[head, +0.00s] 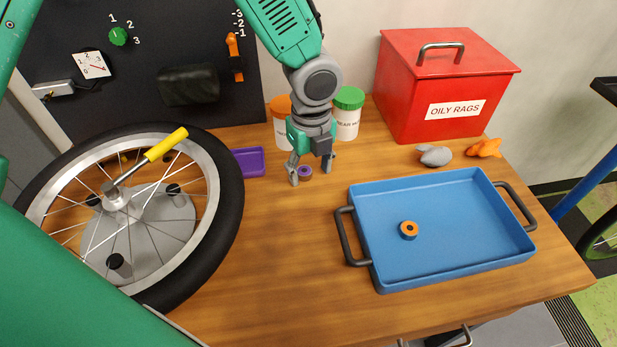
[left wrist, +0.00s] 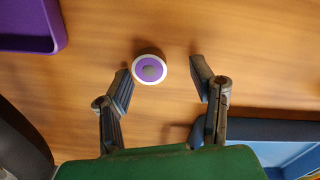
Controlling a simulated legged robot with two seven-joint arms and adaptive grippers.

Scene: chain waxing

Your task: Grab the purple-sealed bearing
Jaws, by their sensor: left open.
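The purple-sealed bearing (head: 305,172) lies on the wooden table below my left gripper (head: 313,177). In the left wrist view the bearing (left wrist: 150,69) shows a purple face with a pale rim and a grey centre. My left gripper (left wrist: 161,82) is open, with a finger on each side. The bearing sits nearer the left finger's tip in that view, slightly beyond it; I cannot tell whether they touch. My right gripper is not in view.
A blue tray (head: 375,274) holds an orange-sealed bearing (head: 409,230). A purple tray (head: 249,162) and a wheel (head: 231,200) are at left. White jars with an orange lid (head: 281,106) and a green lid (head: 349,98) stand behind the gripper. A red box (head: 405,85) is at back right.

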